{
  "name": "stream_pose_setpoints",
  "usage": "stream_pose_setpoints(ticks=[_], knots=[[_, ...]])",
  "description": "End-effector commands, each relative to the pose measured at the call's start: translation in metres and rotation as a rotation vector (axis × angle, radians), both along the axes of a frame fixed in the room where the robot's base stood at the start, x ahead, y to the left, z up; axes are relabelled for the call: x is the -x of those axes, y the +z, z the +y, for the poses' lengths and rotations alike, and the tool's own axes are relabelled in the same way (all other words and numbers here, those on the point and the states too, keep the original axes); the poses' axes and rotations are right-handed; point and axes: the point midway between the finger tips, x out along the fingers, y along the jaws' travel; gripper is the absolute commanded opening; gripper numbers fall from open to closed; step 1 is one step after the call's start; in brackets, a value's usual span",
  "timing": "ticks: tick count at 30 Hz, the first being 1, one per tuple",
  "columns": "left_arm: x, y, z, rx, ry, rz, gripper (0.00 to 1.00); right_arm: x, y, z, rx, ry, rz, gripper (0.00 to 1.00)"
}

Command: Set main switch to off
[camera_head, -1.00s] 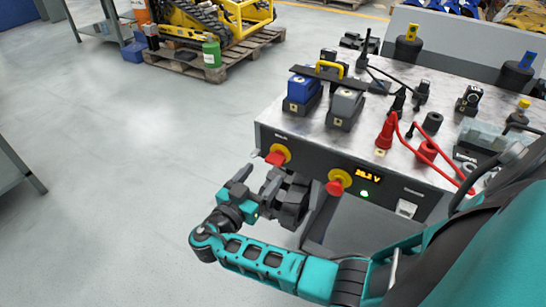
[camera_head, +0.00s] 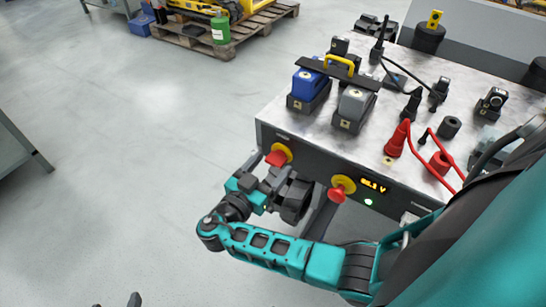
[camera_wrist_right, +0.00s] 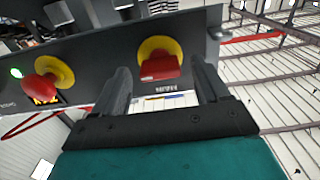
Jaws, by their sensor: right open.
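The main switch (camera_head: 277,157) is a red handle on a yellow disc at the left of the bench's dark front panel. In the right wrist view the switch (camera_wrist_right: 158,66) shows its red handle lying roughly crosswise, with a label beside it. My right gripper (camera_head: 283,172) is just in front of the switch. In the wrist view its fingers (camera_wrist_right: 163,84) are open, one on each side of the handle, with a gap to both; contact is not visible. Dark tips at the bottom edge of the head view seem to be my left gripper (camera_head: 133,300), mostly cut off.
A red mushroom button (camera_head: 339,192) on yellow sits right of the switch, beside a lit voltage display (camera_head: 373,186) and green lamp (camera_head: 368,202). Blue (camera_head: 309,86) and grey (camera_head: 354,106) battery-like blocks and red cables stand on the bench top.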

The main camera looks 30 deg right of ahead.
Motion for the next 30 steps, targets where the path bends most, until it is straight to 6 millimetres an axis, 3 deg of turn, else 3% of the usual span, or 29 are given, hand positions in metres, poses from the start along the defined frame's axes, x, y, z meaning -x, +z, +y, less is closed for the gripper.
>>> stream_pose_setpoints(ticks=[17,30], knots=[[0.0045,-0.0027,0.0046,-0.013,-0.001,0.011,0.69,0.0044,-0.0003,0.0033,-0.001,0.0,0.001,0.73],[0.005,-0.0022,0.0045,-0.013,-0.001,0.011,0.69,0.0042,-0.0002,0.0031,-0.001,0.0,0.001,0.31]])
